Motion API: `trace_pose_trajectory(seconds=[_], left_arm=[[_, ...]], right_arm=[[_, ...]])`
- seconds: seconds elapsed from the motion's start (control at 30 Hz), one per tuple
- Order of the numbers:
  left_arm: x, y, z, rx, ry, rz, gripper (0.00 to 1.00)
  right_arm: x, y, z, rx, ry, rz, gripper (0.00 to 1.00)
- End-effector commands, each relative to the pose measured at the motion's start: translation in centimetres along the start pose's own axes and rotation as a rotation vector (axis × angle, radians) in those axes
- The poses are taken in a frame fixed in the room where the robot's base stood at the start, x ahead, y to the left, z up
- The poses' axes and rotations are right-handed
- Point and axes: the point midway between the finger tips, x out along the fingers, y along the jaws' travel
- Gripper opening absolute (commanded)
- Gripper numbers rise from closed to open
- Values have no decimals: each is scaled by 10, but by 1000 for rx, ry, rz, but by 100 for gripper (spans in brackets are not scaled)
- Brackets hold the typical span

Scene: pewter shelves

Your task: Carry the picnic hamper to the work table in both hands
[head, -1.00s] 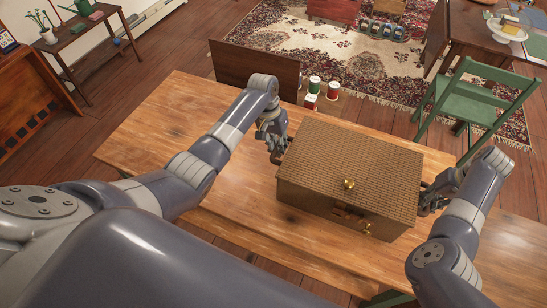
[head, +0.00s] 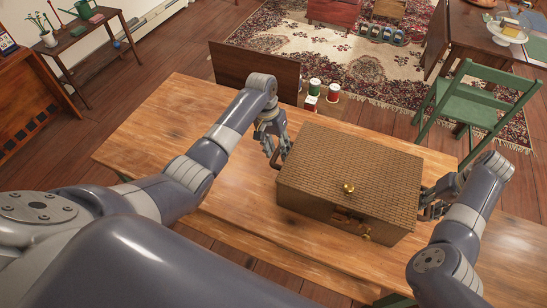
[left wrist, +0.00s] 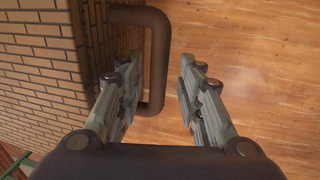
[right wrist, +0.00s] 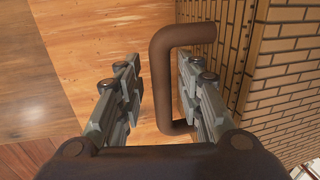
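The picnic hamper (head: 352,172) is a woven brown box with a brass knob and clasp. It sits upright on a wooden table (head: 165,130). My left gripper (head: 275,153) is at its left side. In the left wrist view, its fingers (left wrist: 157,80) are apart on either side of the dark side handle (left wrist: 156,60), with gaps showing. My right gripper (head: 428,207) is at the hamper's right side. In the right wrist view, its fingers (right wrist: 160,80) are open around the other handle (right wrist: 160,75), with gaps too.
A dark upright panel (head: 254,72) stands behind the table, with several small cans (head: 315,86) near it. A green chair (head: 478,112) is at the right. Bare tabletop lies left of the hamper.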

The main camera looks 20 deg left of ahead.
Motion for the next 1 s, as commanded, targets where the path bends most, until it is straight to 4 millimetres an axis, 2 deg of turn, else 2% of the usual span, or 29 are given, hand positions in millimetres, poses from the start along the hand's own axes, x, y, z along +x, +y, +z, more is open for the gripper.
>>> trace_pose_trajectory(seconds=[0.3,0.5,0.63,0.77,1.0], left_arm=[[-69,-1,-1,0,6,-2,34],[-96,-1,0,-1,3,-3,34],[-103,-1,0,-1,2,-3,34],[-104,-1,0,-1,1,-2,34],[-104,-1,0,-1,1,-2,34]], right_arm=[[0,-1,0,-1,-1,-2,34],[0,-1,0,-1,0,-2,34],[-2,-1,0,-1,0,-1,34],[-16,0,-1,0,3,0,34],[-67,0,-1,0,4,1,34]])
